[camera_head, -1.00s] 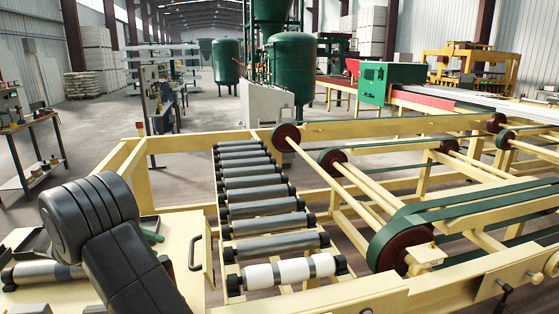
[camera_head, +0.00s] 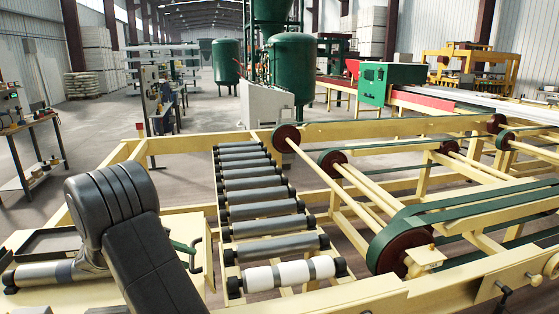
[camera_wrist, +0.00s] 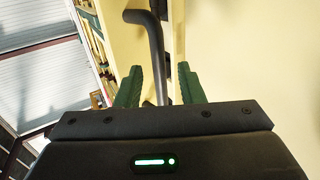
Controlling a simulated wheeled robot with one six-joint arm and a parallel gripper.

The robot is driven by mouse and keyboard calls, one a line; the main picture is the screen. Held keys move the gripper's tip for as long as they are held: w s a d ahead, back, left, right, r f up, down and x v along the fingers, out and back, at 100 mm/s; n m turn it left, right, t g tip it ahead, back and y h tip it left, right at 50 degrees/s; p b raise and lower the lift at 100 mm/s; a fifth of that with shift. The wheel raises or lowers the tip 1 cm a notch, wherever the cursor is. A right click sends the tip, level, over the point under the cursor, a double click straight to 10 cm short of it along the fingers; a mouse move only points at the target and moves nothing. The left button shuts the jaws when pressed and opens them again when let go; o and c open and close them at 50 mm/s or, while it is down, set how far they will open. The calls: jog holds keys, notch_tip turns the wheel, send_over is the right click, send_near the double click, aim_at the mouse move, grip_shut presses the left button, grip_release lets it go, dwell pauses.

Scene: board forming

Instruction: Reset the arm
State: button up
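My gripper (camera_wrist: 158,85) has two green fingers that stand apart with nothing held between them in the wrist view. A dark bent handle (camera_wrist: 155,50) shows between and beyond the fingers, against a cream panel; no touch is visible. In the head view my dark arm crosses the lower left over a cream cabinet (camera_head: 60,296). A green finger shows at the right of the arm, close to the cabinet's dark handle (camera_head: 194,258). The rest of the gripper is hidden behind the arm there.
A grey roller (camera_head: 40,273) and a black tray (camera_head: 50,243) lie on the cabinet top. A roller conveyor (camera_head: 262,195), with a white-banded roller (camera_head: 290,272) at its near end, stands to the right. Green belts (camera_head: 460,200) run further right. A workbench (camera_head: 35,150) stands far left.

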jog(key=shift+w+d+r+y, duration=0.1)
jog(key=shift+d+r+y, duration=0.2)
jog(key=shift+y, duration=0.1)
jog(key=shift+d+r+g+y+p, duration=0.25)
jog(key=shift+d+g+y+p, duration=0.05)
jog(key=shift+y+p, duration=0.1)
jog(key=shift+r, duration=0.1)
